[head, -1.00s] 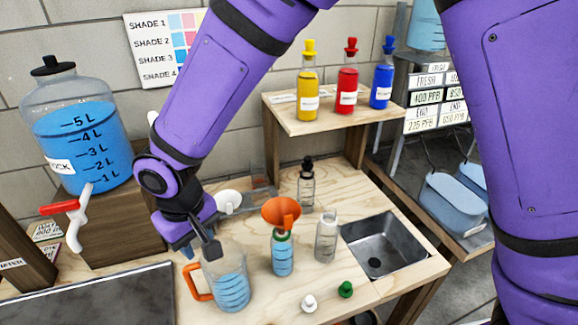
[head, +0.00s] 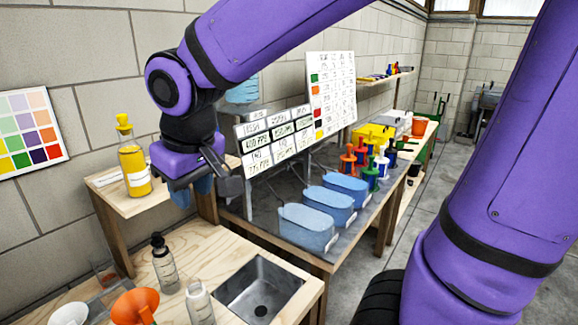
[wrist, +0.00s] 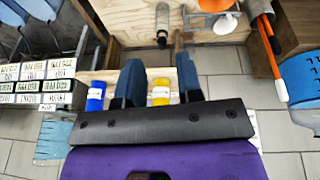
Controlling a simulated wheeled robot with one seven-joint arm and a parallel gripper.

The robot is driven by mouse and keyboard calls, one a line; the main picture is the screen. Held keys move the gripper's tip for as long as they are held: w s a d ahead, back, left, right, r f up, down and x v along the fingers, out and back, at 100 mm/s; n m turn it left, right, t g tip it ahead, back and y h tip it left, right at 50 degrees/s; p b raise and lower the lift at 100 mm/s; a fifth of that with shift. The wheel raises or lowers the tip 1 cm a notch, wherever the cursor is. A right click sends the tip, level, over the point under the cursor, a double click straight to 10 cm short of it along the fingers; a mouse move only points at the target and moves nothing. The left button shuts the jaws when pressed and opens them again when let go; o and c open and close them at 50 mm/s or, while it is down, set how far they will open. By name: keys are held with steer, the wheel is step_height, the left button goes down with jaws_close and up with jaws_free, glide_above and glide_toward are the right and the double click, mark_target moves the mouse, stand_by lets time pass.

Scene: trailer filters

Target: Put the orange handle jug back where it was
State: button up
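The jug with the orange handle cannot be made out in the head view now. My gripper (head: 193,192) is raised near the bottle shelf (head: 125,197), right of the yellow bottle (head: 134,165). In the wrist view its two blue-grey fingers stand apart, with nothing seen held between them (wrist: 159,68). The yellow bottle (wrist: 160,91) and blue bottle (wrist: 96,96) show behind the fingers. An orange and dark rod-like thing (wrist: 272,50) is at the upper right of the wrist view; I cannot tell what it is.
The workbench (head: 225,262) carries a dropper bottle (head: 164,264), a clear bottle (head: 199,303), an orange funnel (head: 135,306) and a sink (head: 262,290). Blue tubs (head: 307,228) stand on the neighbouring table. Grey floor (head: 430,185) is clear to the right.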

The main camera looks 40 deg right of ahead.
steer(key=s+d+r+m+t, duration=0.1)
steer(key=s+d+r+m, duration=0.2)
steer(key=s+d, duration=0.8)
steer(key=shift+s+d+r+t, duration=0.3)
steer(key=shift+d+r+t, duration=0.1)
steer(key=shift+d, duration=0.6)
